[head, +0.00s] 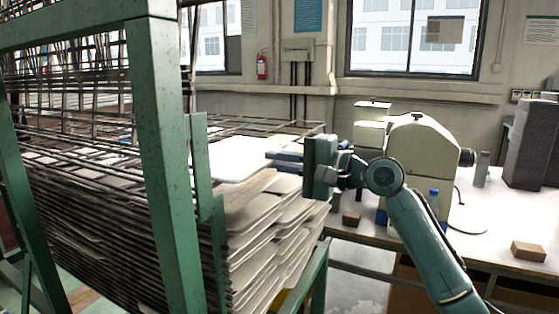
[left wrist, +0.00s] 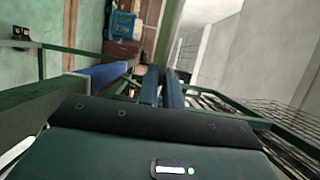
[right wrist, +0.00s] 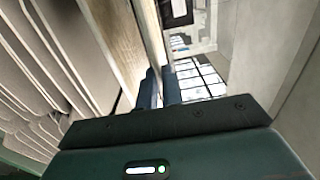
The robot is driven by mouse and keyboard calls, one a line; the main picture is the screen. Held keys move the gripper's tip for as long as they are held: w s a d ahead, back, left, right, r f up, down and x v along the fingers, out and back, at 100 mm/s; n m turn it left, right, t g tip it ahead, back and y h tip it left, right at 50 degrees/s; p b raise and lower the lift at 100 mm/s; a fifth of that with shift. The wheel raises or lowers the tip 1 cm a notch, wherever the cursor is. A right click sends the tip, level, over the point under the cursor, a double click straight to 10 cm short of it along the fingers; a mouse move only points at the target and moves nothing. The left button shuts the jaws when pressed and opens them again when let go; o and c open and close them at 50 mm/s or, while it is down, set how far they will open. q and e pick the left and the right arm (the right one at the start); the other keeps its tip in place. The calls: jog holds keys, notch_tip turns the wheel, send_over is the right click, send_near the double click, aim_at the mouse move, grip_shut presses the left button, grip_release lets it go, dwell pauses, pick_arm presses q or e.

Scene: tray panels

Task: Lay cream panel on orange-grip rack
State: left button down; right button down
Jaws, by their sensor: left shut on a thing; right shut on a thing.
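The cream panel (head: 243,158) lies nearly flat at the top of the pile in the head view, its left end partly behind a green post. My right gripper (head: 285,157) is shut on its right edge; its fingers (right wrist: 159,88) also show in the right wrist view. The green wire rack (head: 145,150) holds many stacked panels below; whether the cream panel touches them I cannot tell. I see no clear orange grip. My left gripper (left wrist: 162,90) shows only in the left wrist view, shut on what looks like a green bar.
A blue sleeve (left wrist: 100,76) sits on a green bar beside the left fingers. At right, a workbench (head: 470,240) bears a cream machine (head: 425,145), small brown blocks (head: 528,251) and a grey stack (head: 533,145). Grey panels (head: 270,235) jut out below the cream panel.

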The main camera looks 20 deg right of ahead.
jog(key=c, duration=1.5)
grip_release()
jog(key=shift+f, duration=0.4)
jog(key=b+v, duration=0.1)
jog(key=v, duration=0.6)
dwell(0.8)
dwell(0.4)
